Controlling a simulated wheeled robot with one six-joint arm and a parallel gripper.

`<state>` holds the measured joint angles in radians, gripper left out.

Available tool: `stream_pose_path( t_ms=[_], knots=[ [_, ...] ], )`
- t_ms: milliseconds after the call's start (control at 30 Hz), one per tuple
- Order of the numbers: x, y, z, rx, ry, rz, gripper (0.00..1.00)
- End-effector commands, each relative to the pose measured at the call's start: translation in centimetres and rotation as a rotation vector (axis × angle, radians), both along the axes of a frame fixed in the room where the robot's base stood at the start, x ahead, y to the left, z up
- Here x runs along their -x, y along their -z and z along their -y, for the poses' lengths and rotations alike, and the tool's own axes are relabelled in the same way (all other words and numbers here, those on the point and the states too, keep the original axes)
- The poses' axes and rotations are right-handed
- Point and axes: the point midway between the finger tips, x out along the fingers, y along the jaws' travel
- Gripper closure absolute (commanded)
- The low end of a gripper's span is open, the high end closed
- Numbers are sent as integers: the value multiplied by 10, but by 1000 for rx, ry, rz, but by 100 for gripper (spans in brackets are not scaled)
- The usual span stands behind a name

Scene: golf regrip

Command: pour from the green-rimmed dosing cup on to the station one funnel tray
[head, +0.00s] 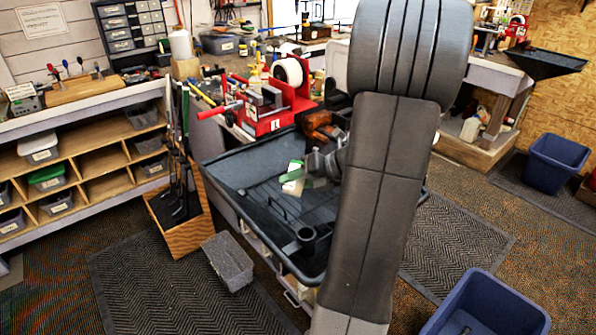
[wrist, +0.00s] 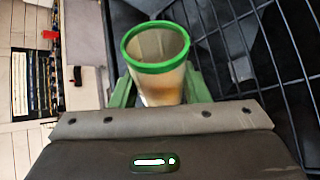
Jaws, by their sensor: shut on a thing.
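The green-rimmed dosing cup (wrist: 157,69) is held between the two green fingers of my gripper (wrist: 159,90) in the wrist view. It is translucent, with its open mouth in sight and some tan liquid low inside. In the head view the cup (head: 292,183) is small, and its exact tilt is hard to tell. My gripper is shut on it, above the black funnel tray (head: 232,170). The tray has a raised rim and a short round pipe (head: 305,234) near its front corner. The ribbed dark surface at the right of the wrist view appears to be this tray.
A red vise (head: 268,112) marked 1 stands on the bench behind the tray. A wooden box of golf clubs (head: 180,225) stands to the left. A grey bin (head: 228,262) and blue bins (head: 556,163) stand on the floor. My arm hides the tray's right part.

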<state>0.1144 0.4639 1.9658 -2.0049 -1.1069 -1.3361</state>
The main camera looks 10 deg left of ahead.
Motion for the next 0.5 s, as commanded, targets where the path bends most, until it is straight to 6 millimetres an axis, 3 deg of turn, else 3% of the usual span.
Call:
stream_pose_path(
  t_ms=[500],
  knots=[
    [3, -3, 0, -23, 0, -161, 81]
  ],
)
